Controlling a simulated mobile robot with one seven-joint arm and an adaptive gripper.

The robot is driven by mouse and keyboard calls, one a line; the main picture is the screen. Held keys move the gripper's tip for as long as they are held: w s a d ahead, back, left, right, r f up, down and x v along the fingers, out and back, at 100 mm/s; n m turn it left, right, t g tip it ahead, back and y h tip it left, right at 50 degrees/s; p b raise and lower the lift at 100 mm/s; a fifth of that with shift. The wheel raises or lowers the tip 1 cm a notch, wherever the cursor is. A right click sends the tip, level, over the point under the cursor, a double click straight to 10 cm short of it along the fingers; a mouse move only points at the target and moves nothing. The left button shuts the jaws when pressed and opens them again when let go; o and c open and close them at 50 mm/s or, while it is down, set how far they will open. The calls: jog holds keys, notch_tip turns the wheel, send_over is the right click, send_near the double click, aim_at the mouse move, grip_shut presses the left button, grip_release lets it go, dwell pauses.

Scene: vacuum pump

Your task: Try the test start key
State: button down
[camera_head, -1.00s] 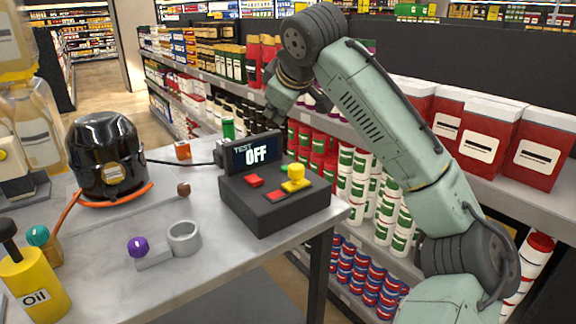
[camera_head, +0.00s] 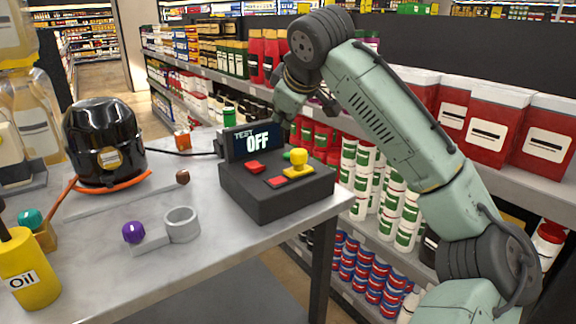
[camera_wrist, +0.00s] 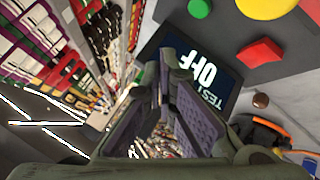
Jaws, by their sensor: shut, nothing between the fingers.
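The dark control box (camera_head: 262,207) stands on the table's right end. Its tilted display (camera_head: 252,141) reads "TEST OFF". I cannot tell which one is the test start key. In the wrist view, my gripper (camera_wrist: 172,62) is shut and empty, in front of the display (camera_wrist: 205,78). The box's buttons lie past it at the upper right, apart from the fingers.
A black rounded pump (camera_head: 104,140) with an orange hose stands at the table's left. A yellow oil can (camera_head: 28,270), a purple ball-ended part (camera_head: 134,232) and a grey ring (camera_head: 182,224) are nearer. Stocked shelves (camera_head: 500,165) stand close behind my arm.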

aim_at(285, 155)
jog(key=shift+f+b, duration=1.05)
jog(key=shift+f, duration=1.2)
jog(key=shift+f, duration=0.1)
jog(key=shift+f, duration=0.35)
jog(key=shift+f, duration=0.45)
dwell(0.3)
jog(key=shift+r+p, duration=0.7)
jog(key=shift+r, duration=0.2)
jog(key=shift+r, duration=0.1)
notch_tip(285, 155, up, 5)
jog(key=p, duration=0.5)
